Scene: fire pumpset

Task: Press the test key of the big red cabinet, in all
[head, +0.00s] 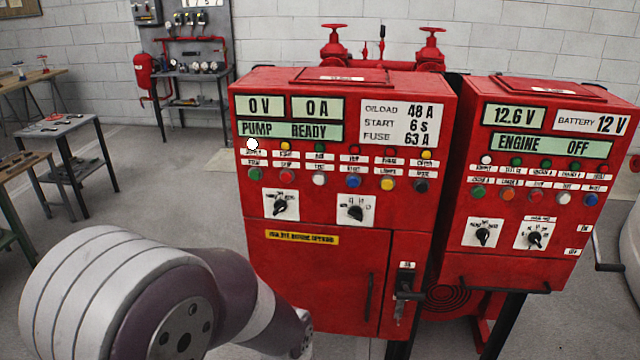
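The big red cabinet (315,275) stands in the middle of the head view, facing me. Its displays read 0 V, 0 A and PUMP READY (291,131). Below a row of lamps, with the leftmost white lamp (252,144) bright, is a row of keys: green (253,173), red (287,176), white (319,180), blue (353,181), yellow (387,184) and black (421,186). Their small labels are too blurred to tell which is the test key. My arm reaches in at lower left, in front of the cabinet's lower left side. Neither gripper shows.
A smaller red cabinet (510,255) stands close on the right, reading 12.6 V and ENGINE OFF. Two rotary knobs (279,206) and a door handle (404,290) stick out from the big cabinet. Red valves (333,45) rise behind. Work tables (62,130) stand at left.

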